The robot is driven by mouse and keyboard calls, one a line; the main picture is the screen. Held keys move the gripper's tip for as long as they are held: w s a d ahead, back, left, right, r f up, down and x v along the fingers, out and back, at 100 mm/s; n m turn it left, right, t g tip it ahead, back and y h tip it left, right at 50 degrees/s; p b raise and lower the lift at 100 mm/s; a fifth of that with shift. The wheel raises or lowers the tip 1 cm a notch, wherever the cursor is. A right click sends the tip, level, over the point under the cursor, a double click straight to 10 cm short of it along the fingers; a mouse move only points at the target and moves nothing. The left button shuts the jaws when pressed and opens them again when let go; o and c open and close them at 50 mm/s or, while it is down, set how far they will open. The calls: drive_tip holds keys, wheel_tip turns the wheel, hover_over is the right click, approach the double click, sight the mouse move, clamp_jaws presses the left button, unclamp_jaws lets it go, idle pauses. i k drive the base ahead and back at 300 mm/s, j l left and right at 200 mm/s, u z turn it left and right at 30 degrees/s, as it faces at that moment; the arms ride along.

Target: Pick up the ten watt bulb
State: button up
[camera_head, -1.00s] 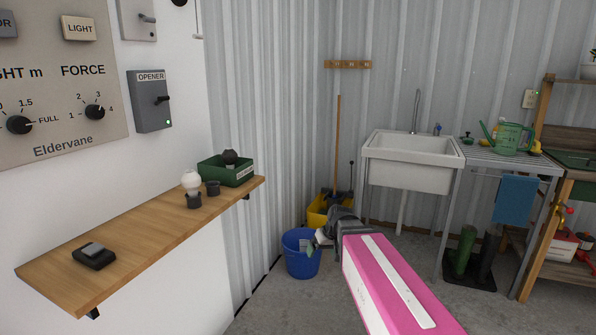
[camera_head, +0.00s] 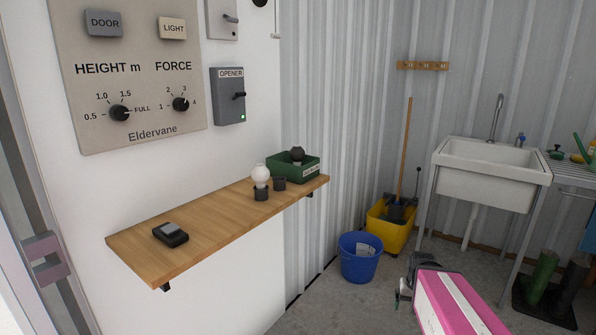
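A white bulb (camera_head: 260,176) stands upright in a dark round holder (camera_head: 261,194) on the wooden wall shelf (camera_head: 205,223). A second, dark bulb-like thing (camera_head: 297,154) sticks up out of the green bin (camera_head: 308,170) at the shelf's far end. I cannot read a wattage on either; the bin's label is too small to read. My gripper (camera_head: 401,293) is low at the right, in front of the blue bucket, well away from the shelf. Its fingers are small and partly hidden, so its opening is unclear.
A small dark cup (camera_head: 280,184) stands beside the white bulb. A black device (camera_head: 170,234) lies on the shelf's near end. The control panel (camera_head: 135,70) is on the wall above. A blue bucket (camera_head: 359,262), yellow mop bucket (camera_head: 389,232) and sink (camera_head: 487,180) stand beyond.

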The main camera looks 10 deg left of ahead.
sight(260, 174)
drive_tip(key=u, duration=1.55)
